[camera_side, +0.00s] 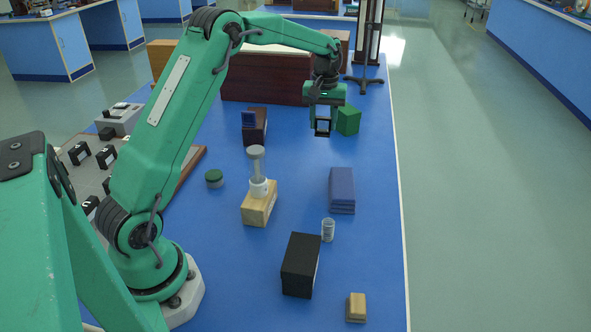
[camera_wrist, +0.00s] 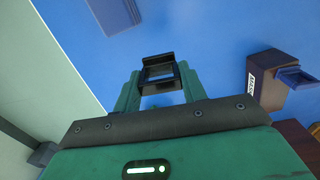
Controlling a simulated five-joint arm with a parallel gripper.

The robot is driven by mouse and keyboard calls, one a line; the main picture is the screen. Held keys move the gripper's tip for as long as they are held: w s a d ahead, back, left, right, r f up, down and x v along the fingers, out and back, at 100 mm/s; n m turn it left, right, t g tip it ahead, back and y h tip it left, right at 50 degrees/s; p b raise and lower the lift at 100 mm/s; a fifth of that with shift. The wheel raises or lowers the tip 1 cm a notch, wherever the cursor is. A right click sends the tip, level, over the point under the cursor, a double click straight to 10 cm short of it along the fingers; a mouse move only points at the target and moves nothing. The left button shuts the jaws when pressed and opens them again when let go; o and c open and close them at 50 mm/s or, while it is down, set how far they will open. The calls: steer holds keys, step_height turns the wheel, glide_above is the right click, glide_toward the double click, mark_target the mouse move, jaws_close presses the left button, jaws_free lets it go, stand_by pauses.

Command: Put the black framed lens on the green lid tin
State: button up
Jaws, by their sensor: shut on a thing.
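The black framed lens (camera_side: 323,127) is a small square black frame with a clear middle. My gripper (camera_side: 322,112) is shut on it and holds it up in the air over the far part of the bench. In the wrist view the lens (camera_wrist: 159,76) sits between the two green fingers (camera_wrist: 158,92). The green lid tin (camera_side: 214,178) is a small round tin with a dark green lid and a pale body. It stands on the blue bench top to the left of and nearer than my gripper, well apart from the lens. The tin does not show in the wrist view.
A green block (camera_side: 348,120) stands beside my gripper. A brown box with a blue piece (camera_side: 256,126) stands left of it. A grey-topped post on a wooden block (camera_side: 258,205) stands right of the tin. Blue books (camera_side: 342,190), a glass (camera_side: 328,230) and a black box (camera_side: 301,264) lie nearer.

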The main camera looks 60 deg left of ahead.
steer(key=s+a+r, duration=0.2)
steer(key=s+a, duration=0.7)
steer(key=s, duration=0.5)
glide_above(214, 175)
steer(key=shift+f, duration=5.2)
steer(key=shift+f, duration=0.15)
steer(key=o, duration=1)
step_height(214, 175, up, 12)
steer(key=shift+r, duration=0.15)
steer(key=shift+d, duration=0.1)
